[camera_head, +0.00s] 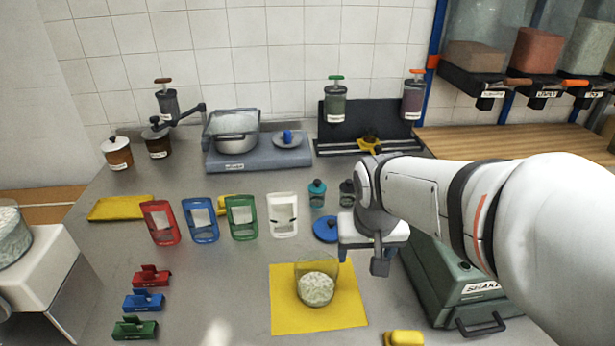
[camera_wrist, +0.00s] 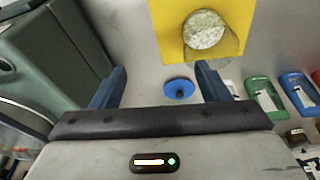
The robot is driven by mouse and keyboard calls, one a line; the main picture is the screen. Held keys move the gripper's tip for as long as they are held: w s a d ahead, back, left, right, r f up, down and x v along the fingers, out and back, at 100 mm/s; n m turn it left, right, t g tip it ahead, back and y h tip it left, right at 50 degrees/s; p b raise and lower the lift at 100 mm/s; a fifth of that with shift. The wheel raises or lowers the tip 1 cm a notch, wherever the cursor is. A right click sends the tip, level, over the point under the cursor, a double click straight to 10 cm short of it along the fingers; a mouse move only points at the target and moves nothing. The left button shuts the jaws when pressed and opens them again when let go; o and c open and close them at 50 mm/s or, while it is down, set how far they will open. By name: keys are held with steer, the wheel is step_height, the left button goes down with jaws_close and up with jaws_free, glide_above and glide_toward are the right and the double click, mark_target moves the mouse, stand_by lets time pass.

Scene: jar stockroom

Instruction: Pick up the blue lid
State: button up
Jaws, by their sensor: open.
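The blue lid (camera_head: 325,229) is a round disc with a dark knob. It lies on the grey worktop just behind the yellow mat, left of my gripper (camera_head: 374,250). In the wrist view the blue lid (camera_wrist: 179,88) shows between the two blue fingers of my gripper (camera_wrist: 160,72), nearer the right finger. My gripper is open and empty, and appears to be above the worktop and apart from the lid. Part of the gripper is hidden by its own wrist in the head view.
A glass jar of pale grains (camera_head: 317,287) stands on the yellow mat (camera_head: 345,318). Teal (camera_head: 317,194) and dark (camera_head: 347,193) bottles stand behind the lid. A white frame (camera_head: 283,215) is to its left. A green case (camera_head: 460,285) stands right of my gripper.

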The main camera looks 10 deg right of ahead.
mark_target(331, 222)
steer(key=o, duration=0.6)
steer(key=w+f+m+h, duration=0.1)
steer(key=w+f, duration=0.3)
steer(key=w, duration=0.9)
steer(key=shift+a+f+m+t, duration=0.15)
steer(key=shift+m+t, duration=0.15)
steer(key=shift+m, duration=0.1)
steer(key=shift+o, duration=0.2)
steer(key=shift+m+t, duration=0.3)
steer(key=shift+m, duration=0.4)
steer(key=w+f, duration=0.2)
steer(key=w, duration=0.1)
steer(key=w+a+f, duration=0.1)
steer(key=w+f, duration=0.1)
steer(key=w, duration=0.2)
steer(key=w+f, duration=0.3)
steer(key=shift+w+a, duration=0.15)
steer(key=shift+a, duration=0.25)
steer(key=shift+w+f, duration=0.45)
steer(key=shift+f, duration=0.1)
steer(key=shift+w+p+x, duration=0.15)
steer(key=shift+w+x, duration=0.05)
steer(key=shift+x, duration=1.6)
steer(key=shift+w+p+x, duration=0.15)
steer(key=shift+w+x, duration=0.1)
steer(key=shift+x, duration=1.55)
